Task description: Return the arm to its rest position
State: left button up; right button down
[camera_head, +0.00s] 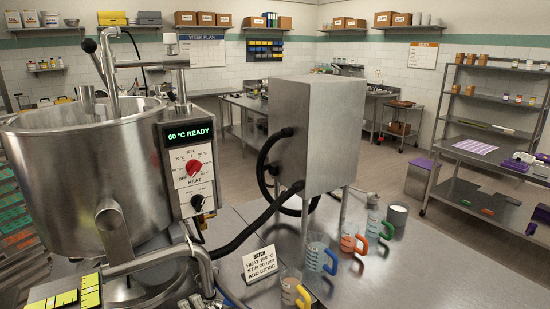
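Neither of my grippers can be made out in the head view, and no part of my arms shows clearly. The steel kettle (85,185) fills the left side, with its control box (190,165) reading "60 °C READY" and a red knob (194,167). A steel hopper box (305,135) stands on legs on the steel table (385,280), right of the kettle. Jugs with a blue handle (330,261), an orange handle (359,245), a green handle (386,230) and a yellow handle (302,298) stand upright on that table.
A batch card (262,263) stands in front of the hopper. A dark hose (255,228) runs beside the hopper. A white-topped cup (397,214) stands behind the jugs. A yellow-and-black item (65,300) is at the lower left. The table's front right is clear. Steel shelving (495,105) stands at the right.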

pick_arm(q)
jog(key=s+a+f+n+g+h, duration=0.15)
jog(key=s+f, duration=0.25)
jog(key=s, duration=0.4)
jog(key=s+f+n+g+h, duration=0.2)
jog(key=s+f+n, duration=0.15)
jog(key=s, duration=0.35)
jog(key=s+d+n+g+h, duration=0.2)
jog(key=s+n+g+h, duration=0.15)
jog(key=s, duration=1.15)
notch_tip(320, 180, down, 31)
jog(key=s+b, duration=0.1)
jog(key=b, duration=0.4)
jog(key=s+a+f+g+b, duration=0.1)
jog(key=s+a+f+b, duration=0.2)
jog(key=s+f, duration=1.4)
notch_tip(320, 180, down, 3)
jog(key=shift+a+f+g+y+b, duration=0.2)
jog(key=shift+g+y+b, duration=0.1)
jog(key=shift+b, duration=0.25)
